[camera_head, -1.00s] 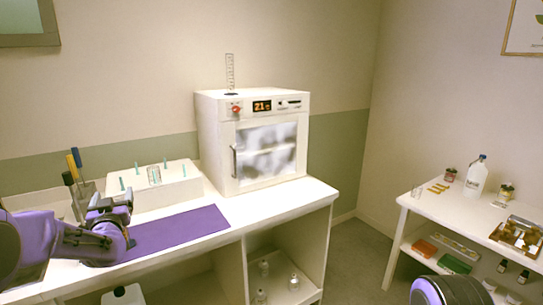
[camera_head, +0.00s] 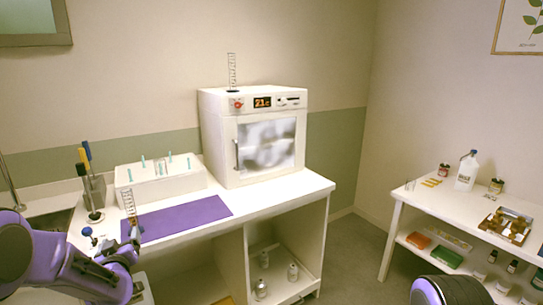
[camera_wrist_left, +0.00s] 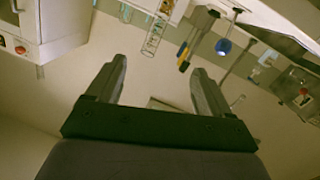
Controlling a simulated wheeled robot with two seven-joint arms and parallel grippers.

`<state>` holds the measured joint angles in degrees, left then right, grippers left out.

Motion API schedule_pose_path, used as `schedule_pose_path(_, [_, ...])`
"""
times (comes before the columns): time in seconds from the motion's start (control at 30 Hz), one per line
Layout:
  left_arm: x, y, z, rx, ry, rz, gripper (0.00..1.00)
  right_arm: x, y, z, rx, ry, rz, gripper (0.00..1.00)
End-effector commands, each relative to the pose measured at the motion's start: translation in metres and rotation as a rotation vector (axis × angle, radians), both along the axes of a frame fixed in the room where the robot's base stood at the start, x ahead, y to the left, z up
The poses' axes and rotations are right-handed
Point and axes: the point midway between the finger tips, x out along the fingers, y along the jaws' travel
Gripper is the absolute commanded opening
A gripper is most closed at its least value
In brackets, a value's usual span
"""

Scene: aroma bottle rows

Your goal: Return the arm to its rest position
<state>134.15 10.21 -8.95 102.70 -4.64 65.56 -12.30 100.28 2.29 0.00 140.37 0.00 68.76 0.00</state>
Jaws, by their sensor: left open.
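My left arm, purple and black, comes in from the lower left in the head view. Its gripper (camera_head: 120,252) is low at the counter's front edge, left of the purple mat (camera_head: 185,218). In the left wrist view the two dark fingers (camera_wrist_left: 158,70) are spread apart with nothing between them. A purple and black rounded part of mine shows at the lower right; no right gripper fingers are visible.
The white counter (camera_head: 280,198) carries a white oven (camera_head: 262,140), a white rack (camera_head: 165,183) with teal pegs, and a pen holder (camera_head: 93,194). Glass bottles stand on the shelf below. A white side table (camera_head: 415,203) with small items stands right. The mat is largely clear.

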Motion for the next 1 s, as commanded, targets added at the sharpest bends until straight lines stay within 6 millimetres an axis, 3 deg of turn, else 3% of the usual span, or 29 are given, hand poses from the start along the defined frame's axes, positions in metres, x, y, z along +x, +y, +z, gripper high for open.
schedule_pose_path(0.03, [-0.010, -0.006, -0.024, -0.023, 0.034, -0.001, 0.81, 0.000, 0.000, -0.005, 0.000, 0.000, 0.000, 0.43])
schedule_pose_path(0.17, [-0.041, -0.021, -0.085, -0.091, 0.133, 0.001, 0.81, 0.000, 0.000, -0.013, 0.000, 0.000, 0.000, 0.43])
schedule_pose_path(0.27, [-0.082, -0.039, -0.150, -0.155, 0.249, 0.006, 0.81, 0.000, 0.000, -0.023, 0.000, 0.000, 0.000, 0.43])
schedule_pose_path(0.4, [-0.165, -0.066, -0.244, -0.241, 0.453, 0.028, 0.81, 0.000, 0.000, -0.040, 0.000, 0.000, 0.000, 0.43])
schedule_pose_path(0.47, [-0.206, -0.077, -0.280, -0.269, 0.551, 0.038, 0.81, 0.000, 0.000, -0.048, 0.000, 0.000, 0.000, 0.43])
schedule_pose_path(0.6, [-0.310, -0.099, -0.348, -0.313, 0.785, 0.063, 0.81, 0.000, 0.000, -0.068, 0.000, 0.000, 0.000, 0.43])
schedule_pose_path(0.7, [-0.376, -0.111, -0.380, -0.319, 0.939, 0.069, 0.81, 0.000, 0.000, -0.082, 0.000, 0.000, 0.000, 0.43])
schedule_pose_path(0.8, [-0.419, -0.119, -0.401, -0.318, 1.045, 0.066, 0.81, 0.000, 0.000, -0.092, 0.000, 0.000, 0.000, 0.43])
schedule_pose_path(0.9, [-0.437, -0.122, -0.413, -0.315, 1.089, 0.064, 0.81, 0.000, 0.000, -0.096, 0.000, 0.000, 0.000, 0.43])
schedule_pose_path(1.0, [-0.440, -0.122, -0.414, -0.316, 1.097, 0.067, 0.81, 0.000, 0.000, -0.095, 0.000, 0.000, 0.000, 0.43])
